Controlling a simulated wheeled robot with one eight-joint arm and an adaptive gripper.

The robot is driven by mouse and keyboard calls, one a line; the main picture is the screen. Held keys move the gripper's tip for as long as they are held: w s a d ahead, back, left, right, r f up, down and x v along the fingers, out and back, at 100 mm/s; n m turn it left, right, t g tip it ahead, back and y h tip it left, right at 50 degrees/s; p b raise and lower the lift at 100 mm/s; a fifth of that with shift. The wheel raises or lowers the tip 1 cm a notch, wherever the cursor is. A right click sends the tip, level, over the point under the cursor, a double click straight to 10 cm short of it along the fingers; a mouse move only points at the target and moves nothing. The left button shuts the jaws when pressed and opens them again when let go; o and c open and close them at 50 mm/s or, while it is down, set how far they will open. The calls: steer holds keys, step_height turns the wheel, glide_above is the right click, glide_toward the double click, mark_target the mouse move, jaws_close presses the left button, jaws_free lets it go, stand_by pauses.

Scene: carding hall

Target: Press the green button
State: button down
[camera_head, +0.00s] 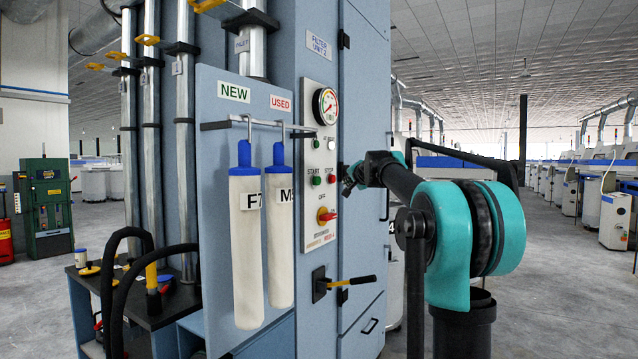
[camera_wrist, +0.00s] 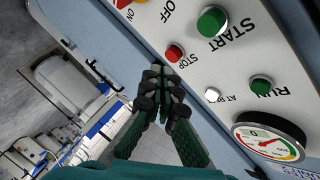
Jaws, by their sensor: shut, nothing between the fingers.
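The green START button (camera_head: 315,180) is on the light control panel of the blue filter unit. In the wrist view the button (camera_wrist: 212,20) is large and round, at the top, right of and above my fingertips. My gripper (camera_wrist: 156,74) is shut and empty, its fingertips over the panel's edge, below and left of the red STOP button (camera_wrist: 174,53). In the head view my gripper (camera_head: 349,181) is just right of the panel, apart from the START button. A second green round, labelled RUN (camera_wrist: 261,88), is nearer the gauge in the wrist view.
A pressure gauge (camera_head: 325,106) tops the panel. A red rotary switch (camera_head: 326,215) sits below the buttons and a yellow-black handle (camera_head: 345,283) lower down. Two filter bags (camera_head: 246,240) hang left of the panel. The aisle to the right is open floor.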

steer(key=w+a, duration=0.5)
steer(key=a, duration=0.2)
stand_by(0.3)
steer(key=shift+w+a, duration=0.1)
steer(key=shift+a, duration=0.05)
stand_by(1.3)
steer(key=shift+w+a, duration=0.15)
steer(key=shift+w+a, duration=0.35)
steer(key=shift+a, duration=0.15)
stand_by(0.9)
steer(key=shift+s+d, duration=0.1)
steer(key=shift+d, duration=0.05)
steer(key=shift+s+d, duration=0.5)
steer(key=shift+d, duration=0.15)
steer(key=s+d, duration=0.1)
steer(key=d, duration=0.1)
steer(key=s+d, duration=0.2)
stand_by(0.7)
